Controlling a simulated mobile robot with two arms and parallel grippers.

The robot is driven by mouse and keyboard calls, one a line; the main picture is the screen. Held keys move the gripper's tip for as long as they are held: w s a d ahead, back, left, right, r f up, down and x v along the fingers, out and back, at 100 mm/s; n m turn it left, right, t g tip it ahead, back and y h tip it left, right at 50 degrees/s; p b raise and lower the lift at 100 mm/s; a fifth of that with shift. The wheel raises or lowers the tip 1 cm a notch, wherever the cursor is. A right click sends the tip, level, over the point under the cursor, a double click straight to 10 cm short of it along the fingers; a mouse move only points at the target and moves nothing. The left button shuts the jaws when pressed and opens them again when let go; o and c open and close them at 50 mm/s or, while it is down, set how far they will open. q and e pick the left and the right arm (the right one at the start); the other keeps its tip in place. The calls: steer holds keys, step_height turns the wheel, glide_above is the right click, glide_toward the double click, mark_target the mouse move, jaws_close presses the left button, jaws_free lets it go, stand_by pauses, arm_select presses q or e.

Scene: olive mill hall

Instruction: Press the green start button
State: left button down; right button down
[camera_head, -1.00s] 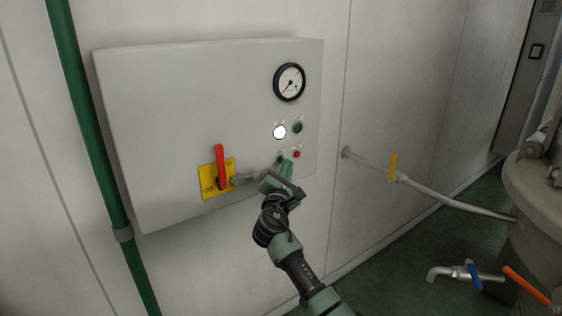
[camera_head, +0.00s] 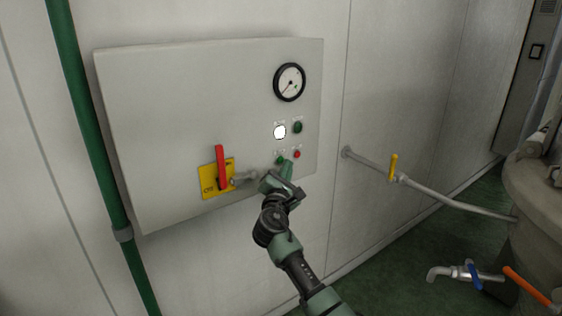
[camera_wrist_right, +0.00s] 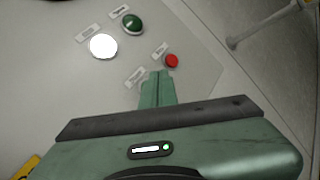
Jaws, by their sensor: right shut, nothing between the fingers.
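A small green button (camera_head: 279,160) sits low on the grey control panel (camera_head: 170,120), left of a small red button (camera_head: 297,154). My right gripper (camera_head: 287,164) is shut and empty, its fingertips at the panel face just beside the green button in the head view. In the right wrist view the closed green fingers (camera_wrist_right: 157,88) point at the panel below the red button (camera_wrist_right: 172,60). They hide the small green button there; only a label shows near them. I cannot tell whether the fingertips touch it. My left gripper is not in view.
Above the buttons are a lit white lamp (camera_head: 279,132), a larger green lamp (camera_head: 298,127) and a gauge (camera_head: 289,82). A red switch handle (camera_head: 221,166) on a yellow plate sticks out left of my gripper. A pipe with a yellow valve lever (camera_head: 393,166) runs at right.

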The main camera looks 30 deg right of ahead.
steer(key=shift+w, duration=0.1)
steer(key=shift+w, duration=0.35)
steer(key=shift+w+b, duration=0.35)
steer(key=shift+b, duration=0.05)
stand_by(0.7)
stand_by(0.4)
steer(key=shift+s+p, duration=0.7)
steer(key=shift+s, duration=0.1)
steer(key=s+p, duration=0.3)
steer(key=s, duration=0.2)
steer(key=shift+d, duration=0.2)
